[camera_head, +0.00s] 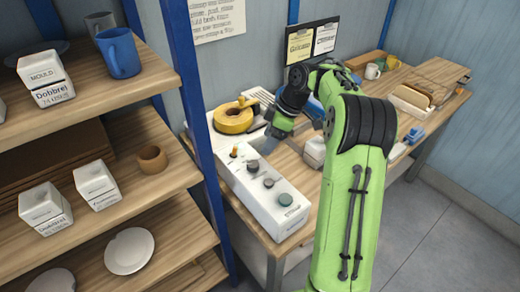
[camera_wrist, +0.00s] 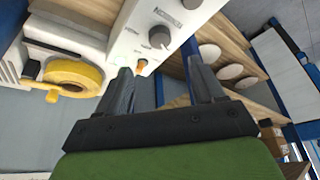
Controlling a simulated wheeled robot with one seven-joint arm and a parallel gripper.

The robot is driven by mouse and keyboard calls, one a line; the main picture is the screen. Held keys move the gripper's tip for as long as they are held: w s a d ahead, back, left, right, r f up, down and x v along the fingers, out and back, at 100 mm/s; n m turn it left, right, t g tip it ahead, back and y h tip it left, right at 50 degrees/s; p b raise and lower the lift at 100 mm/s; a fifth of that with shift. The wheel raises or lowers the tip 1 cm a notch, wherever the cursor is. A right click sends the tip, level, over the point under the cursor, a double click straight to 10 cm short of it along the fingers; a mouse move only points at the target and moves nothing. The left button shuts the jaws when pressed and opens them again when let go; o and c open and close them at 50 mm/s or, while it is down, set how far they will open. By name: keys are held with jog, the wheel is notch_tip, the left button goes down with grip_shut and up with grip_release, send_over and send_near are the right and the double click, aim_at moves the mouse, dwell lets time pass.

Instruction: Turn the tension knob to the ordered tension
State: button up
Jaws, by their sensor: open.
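A white control box (camera_head: 262,200) stands on the bench with dark round knobs in a row on its top. I cannot read which is the tension knob. A small orange knob (camera_head: 234,152) sits at the box's far end. My gripper (camera_head: 268,145) is open and empty, above and beside that far end. In the wrist view my gripper's fingers (camera_wrist: 158,75) are spread, with the orange knob (camera_wrist: 142,65) and a grey knob (camera_wrist: 159,37) beyond them, apart from both.
A yellow ring-shaped roll (camera_head: 233,118) lies on a white device behind the box. A blue-post shelf (camera_head: 130,165) with white boxes, plates and mugs stands to the left. Notes (camera_head: 299,43) hang on the wall. A wooden rack (camera_head: 412,97) stands on the bench to the right.

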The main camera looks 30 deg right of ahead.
jog(key=p+v, duration=0.1)
jog(key=v, duration=0.3)
jog(key=shift+s+d+r, duration=0.1)
jog(key=shift+d+r, duration=0.05)
jog(key=shift+r, duration=0.2)
